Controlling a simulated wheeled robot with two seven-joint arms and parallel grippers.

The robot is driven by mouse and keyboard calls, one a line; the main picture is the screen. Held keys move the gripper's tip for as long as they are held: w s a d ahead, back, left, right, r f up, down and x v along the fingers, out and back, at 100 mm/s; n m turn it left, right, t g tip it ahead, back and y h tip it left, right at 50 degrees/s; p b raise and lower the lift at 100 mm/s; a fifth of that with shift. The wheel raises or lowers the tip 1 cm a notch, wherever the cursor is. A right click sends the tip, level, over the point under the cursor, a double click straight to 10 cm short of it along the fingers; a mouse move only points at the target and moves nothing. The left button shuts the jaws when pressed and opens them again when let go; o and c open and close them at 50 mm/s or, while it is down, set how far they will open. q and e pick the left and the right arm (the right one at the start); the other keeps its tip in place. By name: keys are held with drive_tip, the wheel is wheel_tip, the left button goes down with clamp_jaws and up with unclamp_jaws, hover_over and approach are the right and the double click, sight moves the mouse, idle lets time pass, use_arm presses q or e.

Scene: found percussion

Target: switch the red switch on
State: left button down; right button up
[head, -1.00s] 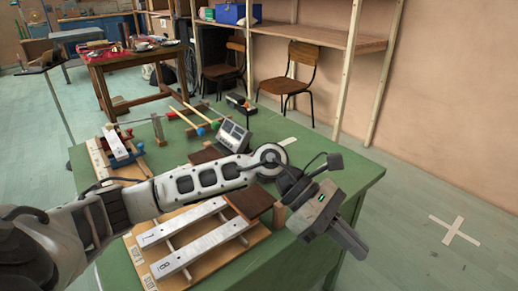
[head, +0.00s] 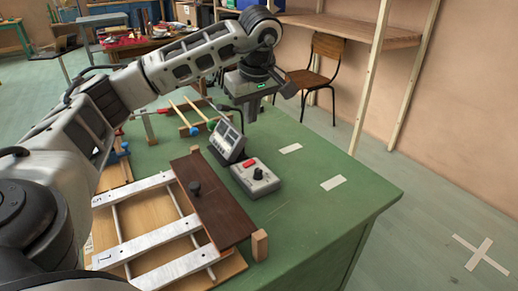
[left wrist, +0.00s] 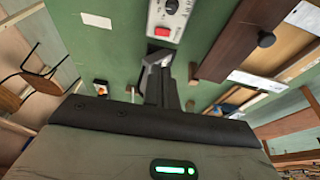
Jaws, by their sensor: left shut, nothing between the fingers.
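The red switch (head: 249,164) sits on top of a small grey box with a black knob, on the green table. In the left wrist view the red switch (left wrist: 162,31) is at the upper middle, on the box's near edge, just past my fingertips. I cannot tell which way it is tipped. My left gripper (head: 250,113) points down above the table, behind the grey box in the head view. It also shows in the left wrist view (left wrist: 158,60), its fingers shut and empty, apart from the switch. My right gripper is not in view.
A metal-bar instrument (head: 160,228) with a dark wooden board (head: 212,200) lies left of the box. A grey device with a tilted panel (head: 226,140) stands just behind the box. The table's right side (head: 320,215) is clear apart from white tape marks.

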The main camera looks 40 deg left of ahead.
use_arm(q)
approach(250, 162)
drive_tip(key=b+x, duration=0.1)
drive_tip(key=x, duration=0.5)
drive_tip(key=shift+w+f, duration=0.2)
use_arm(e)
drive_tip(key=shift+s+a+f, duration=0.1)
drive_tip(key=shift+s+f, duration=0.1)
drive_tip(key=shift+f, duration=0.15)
